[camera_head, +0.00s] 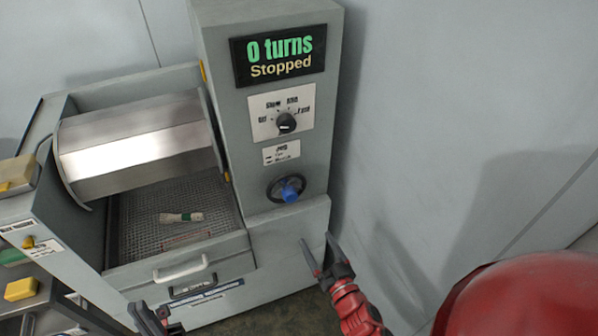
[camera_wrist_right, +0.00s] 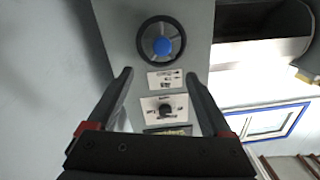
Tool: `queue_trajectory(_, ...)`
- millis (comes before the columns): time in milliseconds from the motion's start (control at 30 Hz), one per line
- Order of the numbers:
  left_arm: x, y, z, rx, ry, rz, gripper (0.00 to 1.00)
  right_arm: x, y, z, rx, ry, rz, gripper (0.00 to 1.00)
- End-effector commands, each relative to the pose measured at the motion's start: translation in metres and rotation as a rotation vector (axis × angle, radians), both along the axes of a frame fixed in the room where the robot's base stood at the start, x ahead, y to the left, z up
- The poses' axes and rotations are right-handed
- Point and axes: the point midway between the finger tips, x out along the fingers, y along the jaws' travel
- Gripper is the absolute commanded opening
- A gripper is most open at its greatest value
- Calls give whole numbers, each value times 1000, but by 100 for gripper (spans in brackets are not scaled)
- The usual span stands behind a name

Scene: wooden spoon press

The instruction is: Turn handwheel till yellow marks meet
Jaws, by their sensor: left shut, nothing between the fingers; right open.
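The handwheel (camera_head: 274,187) is a dark ring with a blue centre, low on the grey machine's control column. It also shows upside down in the right wrist view (camera_wrist_right: 147,42), beyond my fingertips. Two small yellow marks show at the column's left edge, an upper mark (camera_head: 203,71) and a lower mark (camera_head: 227,176); they are apart. My right gripper (camera_head: 319,241) is open and empty, below and right of the handwheel, not touching it; its spread fingers also show in the right wrist view (camera_wrist_right: 159,74). My left gripper (camera_head: 151,317) is shut and empty at the bottom edge, partly cut off.
The display (camera_head: 278,56) reads "0 turns, Stopped". A black selector knob (camera_head: 286,122) sits below it. The wall stands close on the right.

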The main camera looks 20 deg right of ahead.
Motion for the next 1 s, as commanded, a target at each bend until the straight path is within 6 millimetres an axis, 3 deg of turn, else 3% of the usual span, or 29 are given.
queue_trajectory(167,0,0,7,0,1,0,0,20,1,2,-1,-2,1,84)
queue_trajectory(700,0,0,39,0,0,0,0,126,8,3,2,-5,-2,84)
queue_trajectory(1000,0,0,43,0,0,0,0,165,11,0,0,-3,-2,84)
